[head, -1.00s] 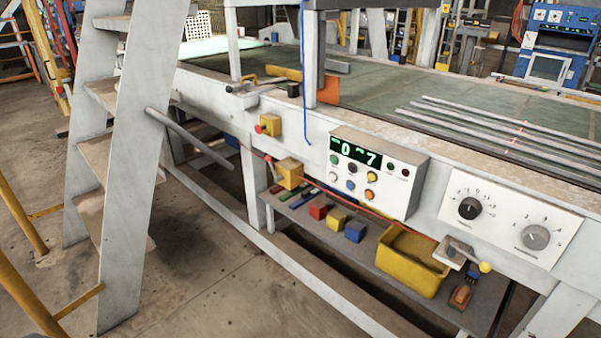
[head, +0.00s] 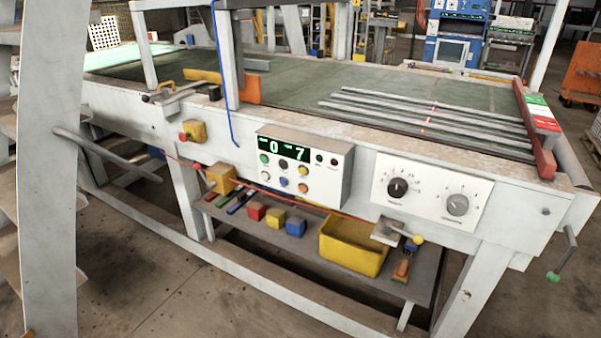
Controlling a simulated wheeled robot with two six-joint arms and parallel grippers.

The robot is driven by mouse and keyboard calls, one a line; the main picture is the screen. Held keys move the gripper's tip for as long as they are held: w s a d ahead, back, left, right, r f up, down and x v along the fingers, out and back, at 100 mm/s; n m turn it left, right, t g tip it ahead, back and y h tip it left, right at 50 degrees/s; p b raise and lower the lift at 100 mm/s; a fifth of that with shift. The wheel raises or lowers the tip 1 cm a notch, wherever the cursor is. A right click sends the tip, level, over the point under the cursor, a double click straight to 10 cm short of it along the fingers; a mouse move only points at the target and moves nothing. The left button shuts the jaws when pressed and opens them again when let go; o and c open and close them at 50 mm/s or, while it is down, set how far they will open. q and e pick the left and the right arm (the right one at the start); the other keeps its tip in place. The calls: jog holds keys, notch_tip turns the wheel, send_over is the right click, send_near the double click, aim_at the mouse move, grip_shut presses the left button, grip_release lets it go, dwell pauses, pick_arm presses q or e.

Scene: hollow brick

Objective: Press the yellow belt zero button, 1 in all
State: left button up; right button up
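The control box (head: 345,182) is a white-grey box on the front rail of a long table, near the middle of the head view. Its dark display shows green digits, 0 and 7. Below the display are small round buttons. The yellow button (head: 303,171) is at the right of the upper row, beside a black button (head: 283,165) and a green button (head: 264,158). The lower row has a white, a blue and an orange button (head: 303,187). Lettering is too small to read. Neither of my grippers is in view.
Two dial knobs (head: 397,188) sit on a white panel right of the box. A yellow bin (head: 352,247) and coloured blocks lie on the shelf below. A grey ladder (head: 55,150) stands at left. Floor in front of the table is clear.

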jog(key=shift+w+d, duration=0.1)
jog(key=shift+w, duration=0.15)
